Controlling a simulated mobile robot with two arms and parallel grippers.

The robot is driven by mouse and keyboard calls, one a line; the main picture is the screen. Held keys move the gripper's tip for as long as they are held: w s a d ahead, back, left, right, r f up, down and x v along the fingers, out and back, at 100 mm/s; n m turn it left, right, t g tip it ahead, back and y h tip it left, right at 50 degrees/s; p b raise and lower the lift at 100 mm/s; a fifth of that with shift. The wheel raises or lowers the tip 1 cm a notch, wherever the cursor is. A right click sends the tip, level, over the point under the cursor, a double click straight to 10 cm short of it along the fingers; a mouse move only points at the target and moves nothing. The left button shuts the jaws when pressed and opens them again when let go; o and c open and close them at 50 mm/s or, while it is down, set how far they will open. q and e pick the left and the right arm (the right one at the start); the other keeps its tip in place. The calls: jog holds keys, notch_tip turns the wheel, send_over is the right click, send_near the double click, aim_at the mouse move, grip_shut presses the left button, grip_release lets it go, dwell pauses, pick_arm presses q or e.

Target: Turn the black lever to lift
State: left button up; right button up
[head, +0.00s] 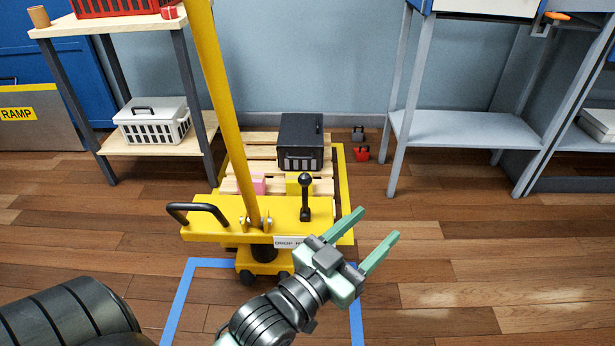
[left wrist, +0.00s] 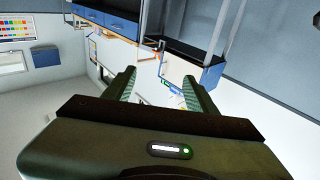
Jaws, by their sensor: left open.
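The black lever (head: 305,197) with a round knob stands upright on the yellow deck of a pallet jack (head: 215,229), behind a white label partly hidden by my gripper. My left gripper (head: 376,226) is open and empty, to the right of the lever and nearer to me, its fingers pointing up and right. It does not touch the lever. In the left wrist view the open fingers (left wrist: 160,86) have nothing between them, and the lever does not show. My right gripper is in neither view.
A yellow pole (head: 222,100) and a black loop handle (head: 196,212) rise from the jack. A wooden pallet (head: 262,145) behind carries a black crate (head: 301,138). Shelves stand left (head: 150,146) and right (head: 470,128). Blue tape (head: 178,300) marks the floor. Floor at the right is clear.

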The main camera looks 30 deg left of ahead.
pick_arm(q)
jog(key=s+a+f+g+y, duration=0.15)
jog(key=f+g, duration=0.25)
jog(key=f, duration=0.4)
jog(key=s+a+f+g+y, duration=0.1)
jog(key=s+a+f+g, duration=0.15)
jog(key=f, duration=0.55)
jog(key=m+t+y, duration=0.5)
jog(key=m+y, duration=0.4)
jog(key=m, duration=1.6)
send_near(303, 185)
jog(key=a+x, duration=0.1)
jog(key=x, duration=0.6)
jog(key=shift+w+d+m+h, duration=0.1)
jog(key=shift+d+m+h, duration=0.25)
jog(key=shift+m, duration=0.45)
jog(key=b+x, duration=0.2)
jog(key=x, duration=0.5)
jog(key=shift+w, duration=0.4)
